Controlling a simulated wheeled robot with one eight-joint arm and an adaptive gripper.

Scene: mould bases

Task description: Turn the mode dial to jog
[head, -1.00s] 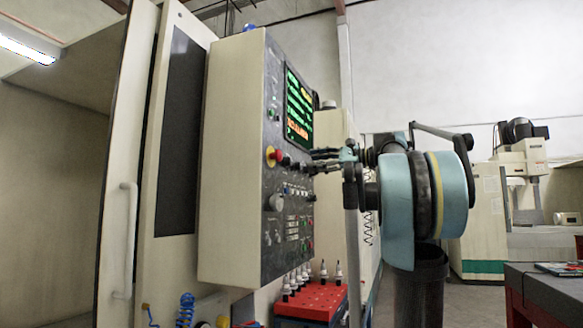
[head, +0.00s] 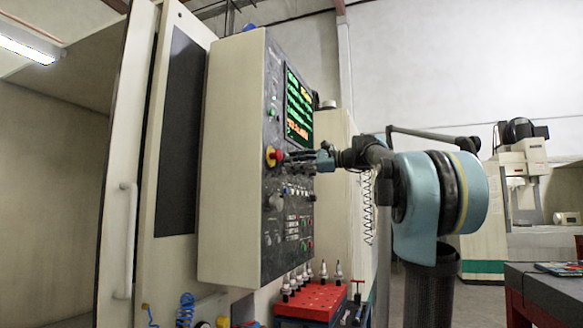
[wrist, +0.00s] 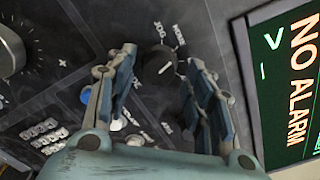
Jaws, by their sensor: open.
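The mode dial (wrist: 158,68) is a dark round knob on the grey control panel (head: 268,235). A white pointer mark shows on its face, and labels including JOG are printed around it in the wrist view. My gripper (wrist: 160,60) is open, with one finger on each side of the dial. I cannot tell whether either finger touches it. In the head view my gripper (head: 292,160) is at the panel just below the screen, and it hides the dial there.
A screen (head: 298,108) reading NO ALARM in the wrist view (wrist: 292,85) is above the dial. A red emergency stop (head: 273,156) sits close beside my gripper. A larger knob (head: 276,202) is lower. A red rack (head: 310,302) with tool holders stands below the panel.

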